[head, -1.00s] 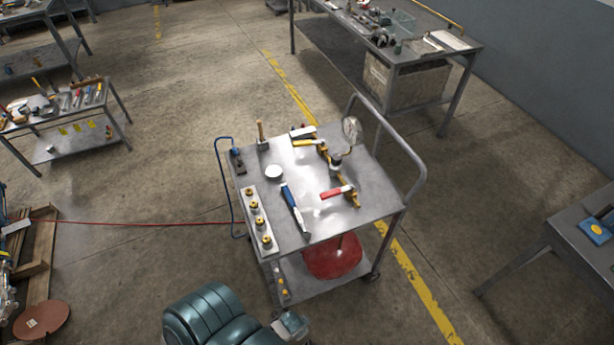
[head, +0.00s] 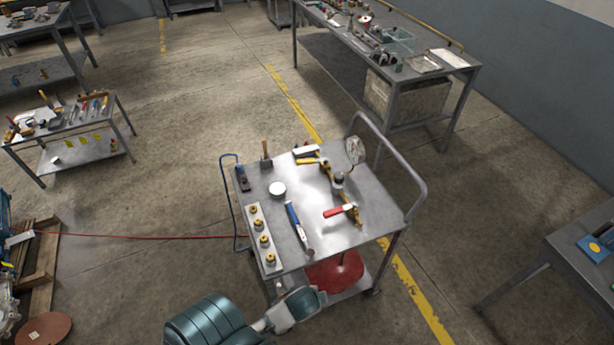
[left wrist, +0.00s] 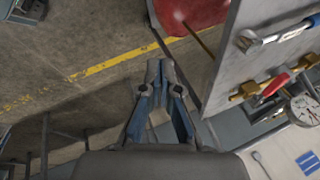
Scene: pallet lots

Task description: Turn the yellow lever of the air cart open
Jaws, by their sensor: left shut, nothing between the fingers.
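The air cart (head: 362,215) is a grey metal trolley in the middle of the head view. A brass pipe (head: 350,196) on its top carries a yellow lever (head: 307,161) at the far end, a red lever (head: 338,211) at the near end and a round gauge (head: 355,151). In the left wrist view the red lever (left wrist: 272,88) and gauge (left wrist: 305,109) show at right; I cannot make out the yellow lever. My left gripper (left wrist: 161,66) is shut and empty, apart from both levers. In the head view my left arm ends near the cart's front edge, fingers unclear. My right gripper is out of view.
On the cart top lie a blue-handled tool (head: 297,223), a white round item (head: 277,189) and a strip with brass fittings (head: 262,240). A curved handle (head: 405,165) rises at its right. A red tank (head: 335,272) sits below. A red hose (head: 150,236) crosses the floor.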

